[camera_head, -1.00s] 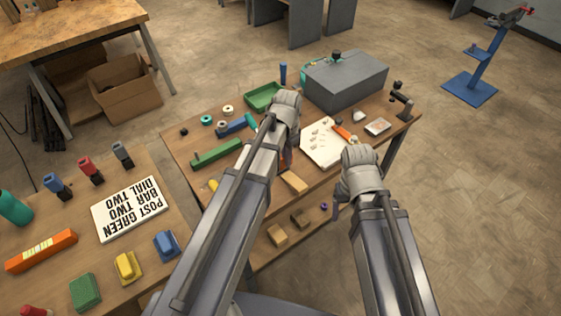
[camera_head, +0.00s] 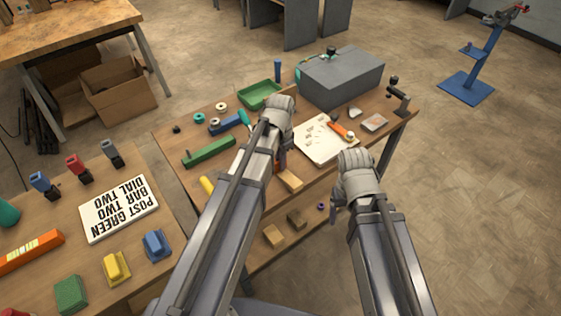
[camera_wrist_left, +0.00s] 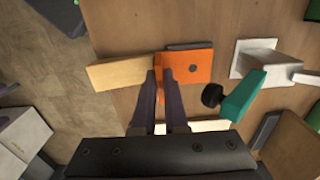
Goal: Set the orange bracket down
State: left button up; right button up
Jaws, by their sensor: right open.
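The orange bracket (camera_wrist_left: 190,66) lies flat-plate up under my left gripper (camera_wrist_left: 161,76) in the left wrist view, with its upright flange between the two fingers. The fingers are close together on that flange. A dark strip shows along the plate's far edge. In the head view only a bit of orange (camera_head: 279,168) shows beside my left gripper (camera_head: 283,158); my arm hides the rest. Whether the bracket touches the table cannot be told. My right gripper (camera_head: 336,205) is open and empty at the table's front edge.
A pale wooden block (camera_wrist_left: 120,72) is close beside the bracket. In the head view, a white board (camera_head: 318,148), a grey box (camera_head: 340,78) and a green bar (camera_head: 208,152) surround the work area.

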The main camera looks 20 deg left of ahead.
pick_arm(q)
jog(key=o, duration=0.4)
jog(key=shift+o, duration=0.2)
jog(key=shift+r, duration=0.15)
notch_tip(320, 180, up, 12)
jog(key=p, duration=1.2)
jog(key=s+d+n+y, duration=0.1)
jog(key=s+d+n, duration=0.2)
jog(key=s+d, duration=0.7)
jog(key=s, duration=0.4)
jog(key=shift+s+d+n, duration=0.15)
jog(key=shift+d+n, duration=0.1)
jog(key=shift+n, duration=0.15)
